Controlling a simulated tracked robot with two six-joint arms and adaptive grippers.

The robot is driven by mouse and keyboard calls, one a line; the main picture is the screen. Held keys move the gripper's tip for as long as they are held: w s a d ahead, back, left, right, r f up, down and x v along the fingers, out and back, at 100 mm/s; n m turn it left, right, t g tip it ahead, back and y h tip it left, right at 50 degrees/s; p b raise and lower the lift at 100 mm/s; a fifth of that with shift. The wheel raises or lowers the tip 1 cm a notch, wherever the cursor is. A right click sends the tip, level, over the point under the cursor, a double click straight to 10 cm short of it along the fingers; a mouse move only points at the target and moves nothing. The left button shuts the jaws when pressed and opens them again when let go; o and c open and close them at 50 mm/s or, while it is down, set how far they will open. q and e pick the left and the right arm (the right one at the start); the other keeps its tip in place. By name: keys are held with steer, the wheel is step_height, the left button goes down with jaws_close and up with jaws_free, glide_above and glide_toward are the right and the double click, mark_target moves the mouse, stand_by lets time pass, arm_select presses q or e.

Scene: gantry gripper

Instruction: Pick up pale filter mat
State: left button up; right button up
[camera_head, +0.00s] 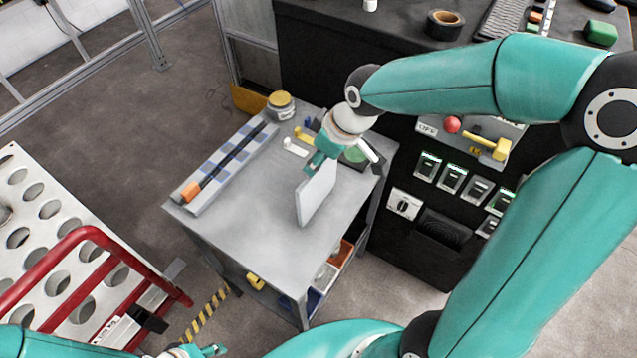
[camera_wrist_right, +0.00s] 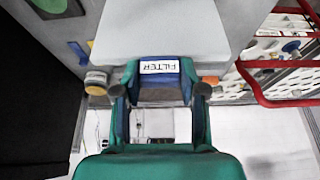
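The pale filter mat (camera_head: 317,194) is a flat light-grey panel that stands on edge over the grey table. In the right wrist view, the mat (camera_wrist_right: 160,30) fills the top middle, with a blue grip piece (camera_wrist_right: 160,92) labelled FILTER at its near edge. My right gripper (camera_head: 314,160) is at the mat's upper end. In the wrist view, its fingers (camera_wrist_right: 166,92) lie on both sides of the blue piece, shut on it. I cannot tell whether the mat's lower edge touches the table. My left gripper (camera_head: 205,350) shows only partly at the bottom left, away from the mat.
The grey table (camera_head: 250,235) holds a blue-grey strip with an orange block (camera_head: 191,192), a yellow-lidded jar (camera_head: 281,105) and small parts. A black control cabinet (camera_head: 415,240) stands to the right. A red-railed perforated rack (camera_head: 75,240) is at the left. The table's front is clear.

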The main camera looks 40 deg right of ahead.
jaws_close()
steer(key=shift+r, duration=0.1)
